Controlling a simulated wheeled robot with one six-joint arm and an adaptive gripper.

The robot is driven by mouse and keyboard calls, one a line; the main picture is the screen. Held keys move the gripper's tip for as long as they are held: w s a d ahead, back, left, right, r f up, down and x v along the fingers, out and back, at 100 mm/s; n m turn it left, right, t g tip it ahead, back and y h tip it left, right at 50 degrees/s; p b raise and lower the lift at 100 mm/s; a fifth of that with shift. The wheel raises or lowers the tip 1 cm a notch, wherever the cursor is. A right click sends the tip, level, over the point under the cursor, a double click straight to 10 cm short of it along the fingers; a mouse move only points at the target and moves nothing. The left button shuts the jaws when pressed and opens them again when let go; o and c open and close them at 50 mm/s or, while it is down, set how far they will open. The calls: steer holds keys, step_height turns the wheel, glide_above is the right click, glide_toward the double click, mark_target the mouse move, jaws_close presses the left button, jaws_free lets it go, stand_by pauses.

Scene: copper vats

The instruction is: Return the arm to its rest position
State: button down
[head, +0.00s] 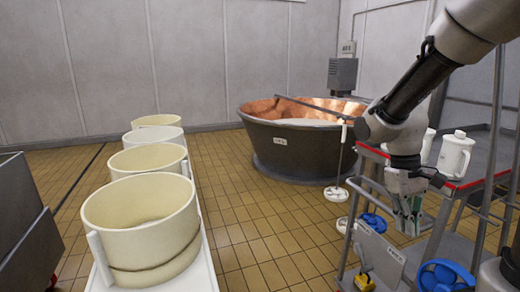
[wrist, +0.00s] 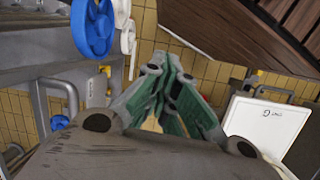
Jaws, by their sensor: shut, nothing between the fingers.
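My gripper (head: 410,228) hangs from my arm at the right of the head view, pointing down beside a metal cart (head: 475,150) with a red edge. In the wrist view my gripper (wrist: 165,90) shows green inner finger faces that come together at the tips. It is shut and nothing is held in it. The arm is bent, coming in from the upper right of the head view. Tiled floor shows beyond the fingers.
Several cream tubs (head: 142,223) stand in a row at the left. A copper-lined vat (head: 300,147) stands at the back centre. White jugs (head: 454,153) stand on the cart, close to my arm. A blue wheel (head: 443,277) is low at the right. The middle floor is clear.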

steer(key=s+d+r+m+t+y, duration=0.1)
steer(key=s+r+m+t, duration=0.1)
steer(key=s+r+t, duration=0.5)
step_height(320, 180, up, 5)
steer(key=shift+s+d+r+m, duration=0.1)
steer(key=shift+s+d+m, duration=0.25)
steer(key=shift+s, duration=0.65)
